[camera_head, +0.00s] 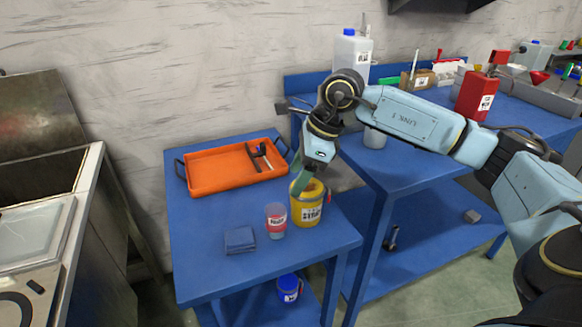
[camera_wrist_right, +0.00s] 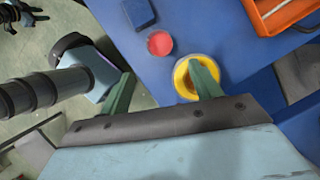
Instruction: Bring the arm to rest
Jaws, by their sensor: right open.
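My right arm reaches in from the right in the head view, across the blue workbench (camera_head: 205,275). Its gripper (camera_head: 304,181) points down at a yellow container (camera_head: 308,211) with a label.
A red-and-clear cup (camera_head: 276,220) and a dark blue folded cloth or block (camera_head: 240,240) stand beside the yellow container. An orange tray (camera_head: 205,177) holds tools behind. A second bench with a white jug (camera_head: 351,55) and red can (camera_head: 475,95) lies right.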

